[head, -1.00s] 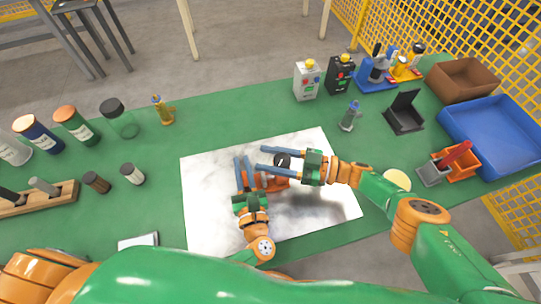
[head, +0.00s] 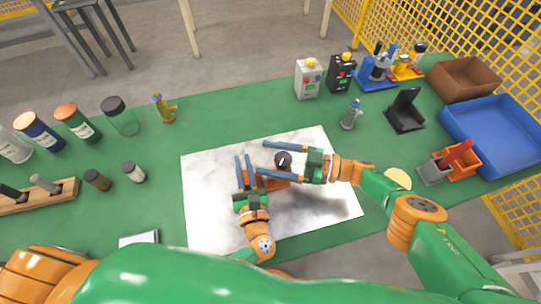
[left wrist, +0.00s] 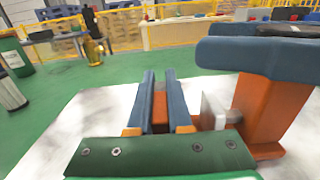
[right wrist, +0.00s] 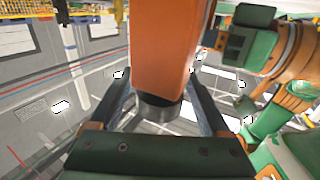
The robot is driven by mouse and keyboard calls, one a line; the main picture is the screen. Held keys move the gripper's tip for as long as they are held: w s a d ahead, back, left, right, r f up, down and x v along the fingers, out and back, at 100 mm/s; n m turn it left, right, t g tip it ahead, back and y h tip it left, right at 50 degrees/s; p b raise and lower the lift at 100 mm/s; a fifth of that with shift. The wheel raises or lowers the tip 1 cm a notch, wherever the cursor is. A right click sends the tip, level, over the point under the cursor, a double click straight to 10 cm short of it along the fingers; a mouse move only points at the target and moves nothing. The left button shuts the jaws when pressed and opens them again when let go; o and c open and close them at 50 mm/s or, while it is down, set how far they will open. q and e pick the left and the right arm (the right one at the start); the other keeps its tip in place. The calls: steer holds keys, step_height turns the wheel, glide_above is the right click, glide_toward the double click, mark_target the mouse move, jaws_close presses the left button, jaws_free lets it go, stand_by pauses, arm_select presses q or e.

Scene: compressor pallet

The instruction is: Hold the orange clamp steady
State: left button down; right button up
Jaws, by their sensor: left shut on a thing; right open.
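The orange clamp (head: 276,184) lies on the white marbled sheet in the middle of the table, with a dark round knob (head: 283,159) on it. My left gripper (head: 245,168) is shut on a narrow orange part of the clamp (left wrist: 160,110); its two blue fingers flank that part in the left wrist view. My right gripper (head: 262,158) is open, coming from the right, with its fingers apart on either side of the knob. In the right wrist view a large orange body (right wrist: 168,45) with a dark round end (right wrist: 159,108) shows between the spread fingers. Contact there cannot be told.
The white sheet (head: 215,215) is bare around the clamp. Several bottles and jars (head: 123,118) stand at the left. Control boxes (head: 307,80), a black stand (head: 405,112), a brown bin (head: 463,80) and a blue tray (head: 497,130) stand at the back right.

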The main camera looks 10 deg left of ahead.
steer(key=d, duration=0.7)
steer(key=shift+d, duration=0.2)
